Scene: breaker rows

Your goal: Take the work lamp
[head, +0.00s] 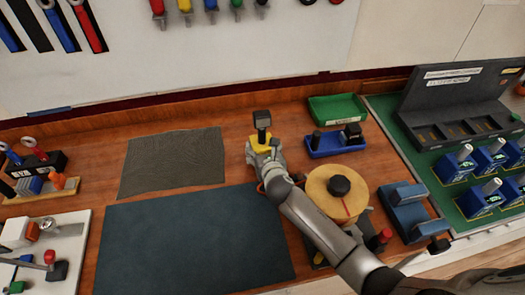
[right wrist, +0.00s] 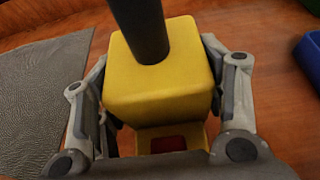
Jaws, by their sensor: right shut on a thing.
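The work lamp (head: 262,122) stands upright on the wooden bench, with a dark head on a dark stem above a yellow body. In the right wrist view its yellow body (right wrist: 165,80) fills the middle, with the dark stem rising from the top and a small red patch low on the front. My right gripper (head: 264,146) is shut on the yellow body, with one finger on each side of it (right wrist: 162,105). The fingertips are partly hidden by the body. I cannot tell whether the lamp's base touches the bench. My left gripper is not in view.
A blue tray (head: 322,147) and a green tray (head: 336,108) lie to the lamp's right. A round yellow-topped device (head: 336,192) stands close to my right arm. A grey mat (head: 172,163) and a dark mat (head: 190,240) lie flat to the left.

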